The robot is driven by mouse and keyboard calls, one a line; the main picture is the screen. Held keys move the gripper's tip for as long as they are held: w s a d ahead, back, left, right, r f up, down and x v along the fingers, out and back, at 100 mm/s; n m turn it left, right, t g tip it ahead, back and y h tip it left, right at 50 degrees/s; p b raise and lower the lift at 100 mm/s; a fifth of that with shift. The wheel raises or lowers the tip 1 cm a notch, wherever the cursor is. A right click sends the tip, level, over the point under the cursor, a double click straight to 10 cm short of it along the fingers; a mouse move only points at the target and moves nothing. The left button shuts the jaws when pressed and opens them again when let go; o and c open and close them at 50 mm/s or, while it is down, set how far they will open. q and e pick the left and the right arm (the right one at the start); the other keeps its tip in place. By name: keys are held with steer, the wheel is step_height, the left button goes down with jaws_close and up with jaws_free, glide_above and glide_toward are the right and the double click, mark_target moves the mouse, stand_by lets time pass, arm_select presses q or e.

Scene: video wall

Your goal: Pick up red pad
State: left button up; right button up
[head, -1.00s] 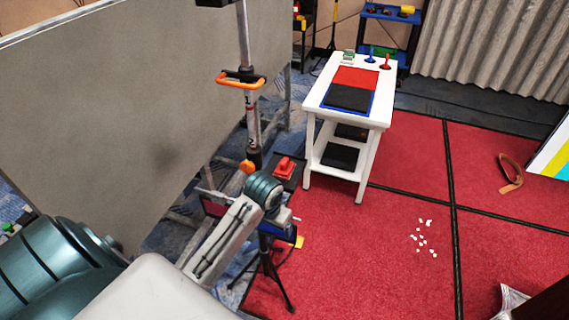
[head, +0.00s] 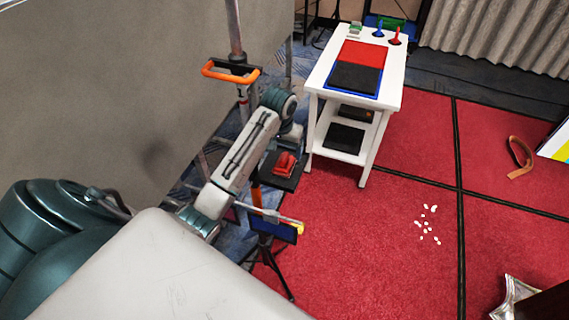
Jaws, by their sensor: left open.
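The red pad (head: 362,54) lies flat on the top of a white side table (head: 313,74), behind a black pad (head: 355,77) that lies on a blue base. My left arm reaches in from the lower left and bends at a teal joint. My left gripper (head: 293,136) is beyond that joint, left of the table and well apart from the red pad. Its fingers are small and hard to make out, and I see nothing held in it. My right gripper is not in view.
A thin stand carries a black plate with a red object (head: 285,163) close to my left arm. An upright pole has an orange handle (head: 232,71). Blue and red pieces stand at the table's back. White scraps (head: 428,224) lie on the red carpet, which is mostly clear.

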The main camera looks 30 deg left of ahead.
mark_target(284, 156)
arm_select(q)
steer(key=shift+w+f, duration=0.1)
steer(key=shift+f, duration=0.25)
step_height(284, 156, down, 2)
steer(key=shift+w+f+p, duration=0.15)
steer(key=shift+p, duration=1)
step_height(284, 156, down, 2)
steer(key=shift+w+f+p, duration=0.15)
steer(key=shift+p, duration=0.2)
steer(key=shift+f, duration=0.45)
steer(key=c, duration=1.1)
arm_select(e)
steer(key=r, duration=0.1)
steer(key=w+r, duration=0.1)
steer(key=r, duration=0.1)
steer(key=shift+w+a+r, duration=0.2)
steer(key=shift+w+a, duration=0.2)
